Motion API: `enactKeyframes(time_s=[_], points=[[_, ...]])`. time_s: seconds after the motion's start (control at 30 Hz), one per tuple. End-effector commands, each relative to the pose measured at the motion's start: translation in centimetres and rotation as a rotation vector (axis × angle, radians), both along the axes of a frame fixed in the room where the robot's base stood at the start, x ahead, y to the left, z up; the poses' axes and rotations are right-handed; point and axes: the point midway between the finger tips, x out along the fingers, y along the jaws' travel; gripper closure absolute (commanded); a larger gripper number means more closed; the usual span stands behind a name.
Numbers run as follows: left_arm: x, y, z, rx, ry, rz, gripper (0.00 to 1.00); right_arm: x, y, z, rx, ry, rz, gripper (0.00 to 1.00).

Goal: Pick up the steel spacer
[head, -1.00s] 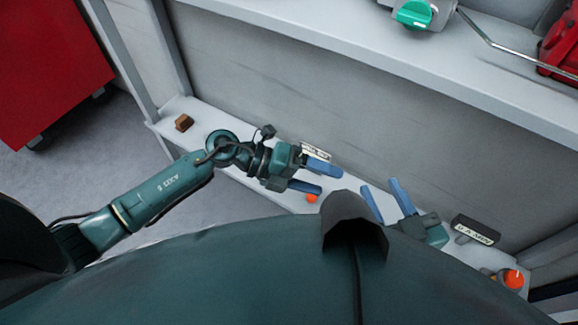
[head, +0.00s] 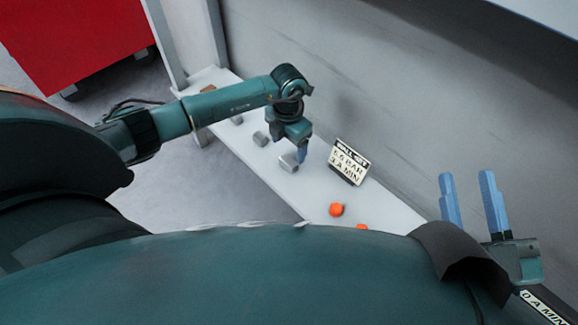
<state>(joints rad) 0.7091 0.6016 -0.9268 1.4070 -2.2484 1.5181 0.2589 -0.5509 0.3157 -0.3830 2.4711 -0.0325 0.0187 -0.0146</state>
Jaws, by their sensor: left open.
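Three small grey metal pieces lie in a row on the white lower shelf: one at the far end (head: 237,120), one in the middle (head: 261,139) and one nearest (head: 288,162). I cannot tell for sure which is the steel spacer.
A small sign (head: 349,162) stands right of the left gripper, against the grey back panel (head: 390,120). An orange cap (head: 336,209) lies nearer on the shelf (head: 300,192), another partly hidden (head: 362,226). A red cabinet (head: 75,35) stands at upper left.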

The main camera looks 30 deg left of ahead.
Motion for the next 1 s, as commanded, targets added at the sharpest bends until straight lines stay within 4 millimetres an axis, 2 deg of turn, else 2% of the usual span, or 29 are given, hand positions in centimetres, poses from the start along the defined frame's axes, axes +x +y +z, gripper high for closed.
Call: enactKeyframes(time_s=[0.17, 0.33, 0.5, 0.77, 1.0], points=[[0.0, 0.0, -1.3, -0.002, -0.002, -0.001, 0.25, 0.3, -0.1, 0.5, -0.005, -0.054, 0.001, 0.64], [-0.1, -0.1, -4.1, -0.003, 0.001, -0.001, 0.25, 0.7, -0.3, 2.2, -0.019, -0.209, 0.002, 0.64], [-0.1, -0.1, -5.7, -0.003, -0.001, 0.000, 0.25, 0.7, -0.4, 3.8, -0.030, -0.316, 0.004, 0.64], [0.0, -0.1, -5.8, -0.003, -0.002, -0.001, 0.25, 0.7, -0.5, 4.3, -0.030, -0.334, 0.004, 0.64], [0.0, -0.1, -5.8, -0.003, -0.001, -0.001, 0.43, 0.7, -0.5, 4.2, -0.031, -0.333, 0.003, 0.64]])
